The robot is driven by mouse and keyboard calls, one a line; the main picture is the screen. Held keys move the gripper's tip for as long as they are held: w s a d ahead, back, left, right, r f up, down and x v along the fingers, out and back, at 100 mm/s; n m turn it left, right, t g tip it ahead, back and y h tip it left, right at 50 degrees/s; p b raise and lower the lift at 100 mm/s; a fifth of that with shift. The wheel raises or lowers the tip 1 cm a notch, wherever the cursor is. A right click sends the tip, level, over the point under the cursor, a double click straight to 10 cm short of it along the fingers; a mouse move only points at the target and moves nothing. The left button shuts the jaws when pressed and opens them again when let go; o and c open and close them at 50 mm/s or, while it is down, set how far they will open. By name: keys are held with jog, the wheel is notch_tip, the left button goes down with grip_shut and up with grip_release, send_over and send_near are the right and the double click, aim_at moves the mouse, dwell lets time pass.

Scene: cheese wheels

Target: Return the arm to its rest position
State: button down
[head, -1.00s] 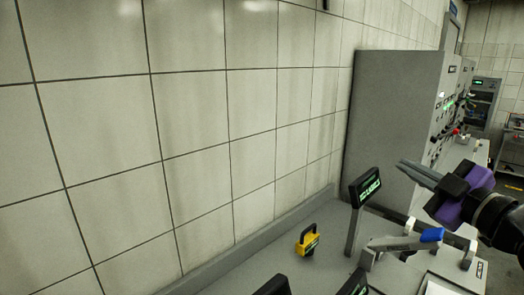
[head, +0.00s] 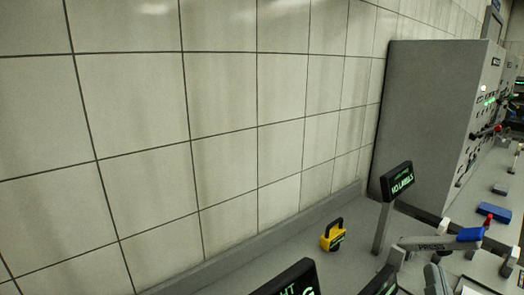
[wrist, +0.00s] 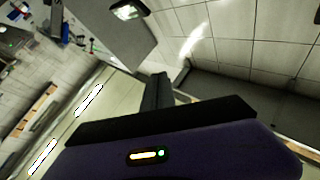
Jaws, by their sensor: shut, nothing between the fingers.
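My gripper (wrist: 157,84) shows in the wrist view. Its purple body fills the bottom of that picture, and its dark fingers point up the middle, shut together with nothing between them. In the head view my gripper is out of sight. The wrist view is tilted, with tiled wall at the upper right and the room at the left.
The head view shows a grey bench (head: 278,267) along a tiled wall (head: 150,95). On it are a yellow-black weight-like object (head: 332,236), a display on a post (head: 397,181) and a blue-handled device (head: 440,243). A tall grey cabinet (head: 425,120) stands behind.

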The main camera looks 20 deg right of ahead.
jog(key=s+a+f+n+g+y+b, duration=0.1)
jog(key=s+a+f+n+y, duration=0.2)
jog(key=s+a+f, duration=0.2)
jog(key=s+a+f+n+g+y+b, duration=0.1)
jog(key=s+a+f+n+y, duration=0.2)
jog(key=s+f, duration=0.6)
jog(key=s+a+f+n+g+y+b, duration=0.1)
jog(key=s+a+f+n+g+y, duration=0.1)
jog(key=s+a+f+y, duration=0.3)
jog(key=shift+s+a+f+n+b, duration=0.1)
jog(key=shift+s+a+f+n, duration=0.1)
jog(key=shift+s+a+f, duration=0.25)
jog(key=shift+s+a+f+n+b, duration=0.2)
jog(key=shift+s+f, duration=0.1)
jog(key=shift+f, duration=0.4)
jog(key=shift+s+a+f+n+b, duration=0.1)
jog(key=shift+s+a+f+n, duration=0.1)
jog(key=shift+s+a+f, duration=0.25)
jog(key=shift+a+f+y, duration=0.15)
jog(key=shift+a+y, duration=0.05)
jog(key=shift+y, duration=0.1)
